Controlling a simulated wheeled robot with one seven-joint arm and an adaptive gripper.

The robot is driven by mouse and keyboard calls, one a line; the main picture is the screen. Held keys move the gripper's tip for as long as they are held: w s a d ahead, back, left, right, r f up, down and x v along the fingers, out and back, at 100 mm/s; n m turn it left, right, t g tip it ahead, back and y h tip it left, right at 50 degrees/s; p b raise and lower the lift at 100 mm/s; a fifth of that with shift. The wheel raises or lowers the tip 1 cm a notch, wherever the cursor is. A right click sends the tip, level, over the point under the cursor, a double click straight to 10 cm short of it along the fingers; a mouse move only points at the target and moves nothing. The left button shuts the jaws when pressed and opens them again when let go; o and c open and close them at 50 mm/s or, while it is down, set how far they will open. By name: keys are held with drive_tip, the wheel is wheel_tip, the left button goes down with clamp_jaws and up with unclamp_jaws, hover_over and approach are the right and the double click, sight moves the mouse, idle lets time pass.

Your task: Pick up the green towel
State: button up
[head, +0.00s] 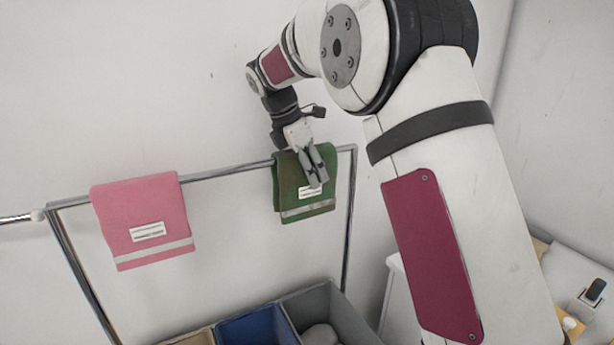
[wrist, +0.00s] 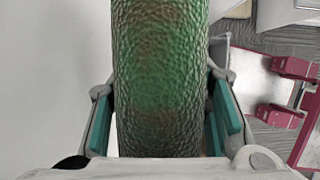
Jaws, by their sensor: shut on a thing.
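The green towel (head: 290,190) hangs folded over the metal rail at the right end of the rack in the head view. It has a pale stripe near its lower edge and a white label, partly covered by my fingers. My gripper (head: 315,182) is at the front of the towel, below the rail, shut on it. In the wrist view the towel (wrist: 158,70) fills the middle as a textured green band, with brownish patches. It runs between the two teal-padded fingers of my gripper (wrist: 160,130).
A pink towel (head: 140,210) hangs on the same metal rail (head: 228,170) to the left. Below the rack stand bins, among them a blue bin (head: 255,330) and a grey bin (head: 345,325) with something pale inside. A white wall is close behind. A white surface with small items is at lower right.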

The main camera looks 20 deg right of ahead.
drive_tip(key=shift+r, duration=0.15)
wheel_tip(320, 180, up, 15)
drive_tip(key=b, duration=0.3)
drive_tip(key=shift+w+r, duration=0.1)
drive_tip(key=shift+r, duration=1.5)
